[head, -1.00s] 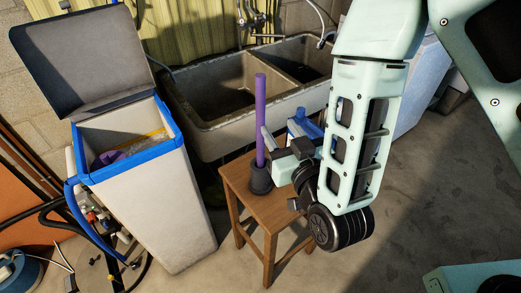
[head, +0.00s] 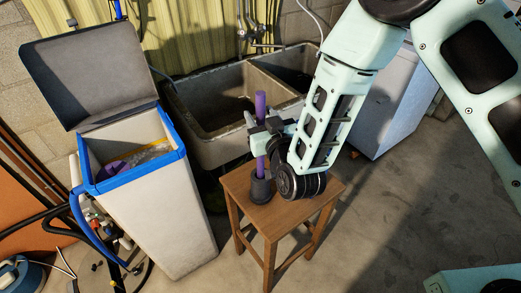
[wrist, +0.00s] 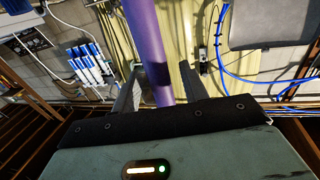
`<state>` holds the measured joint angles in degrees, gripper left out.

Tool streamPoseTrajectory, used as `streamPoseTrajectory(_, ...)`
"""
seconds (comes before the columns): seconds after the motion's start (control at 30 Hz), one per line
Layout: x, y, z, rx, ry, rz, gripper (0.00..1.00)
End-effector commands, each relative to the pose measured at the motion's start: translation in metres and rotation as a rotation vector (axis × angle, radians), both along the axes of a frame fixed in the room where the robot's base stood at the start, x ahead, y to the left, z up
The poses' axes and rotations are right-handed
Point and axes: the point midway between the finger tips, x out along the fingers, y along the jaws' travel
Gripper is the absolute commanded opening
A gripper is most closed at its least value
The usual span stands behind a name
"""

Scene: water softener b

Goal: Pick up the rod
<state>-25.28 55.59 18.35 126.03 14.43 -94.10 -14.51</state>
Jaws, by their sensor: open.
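The purple rod (head: 260,107) stands upright in a dark round holder (head: 260,189) on the wooden stool (head: 290,216). My gripper (head: 259,136) is at the rod's upper part, coming in from the right. In the wrist view the rod (wrist: 150,45) passes between the two open fingers (wrist: 158,90), with a finger on each side. It looks unclamped. The gripper hides part of the rod in the head view.
An open-lidded white bin with a blue rim (head: 128,178) stands left of the stool. A stone double sink (head: 215,108) is behind it. A white cabinet (head: 385,110) stands to the right. Floor at the right is clear.

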Motion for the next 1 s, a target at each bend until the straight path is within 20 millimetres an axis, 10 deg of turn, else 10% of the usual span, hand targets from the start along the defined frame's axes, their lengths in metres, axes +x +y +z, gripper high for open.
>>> streamPoseTrajectory(0.27, 0.004, 0.001, -0.001, -0.001, 0.001, 0.000, 0.44)
streamPoseTrajectory(0.47, 0.004, 0.002, -0.001, 0.000, 0.001, 0.000, 0.00)
streamPoseTrajectory(1.0, 0.005, 0.002, 0.012, 0.001, -0.003, -0.001, 0.00)
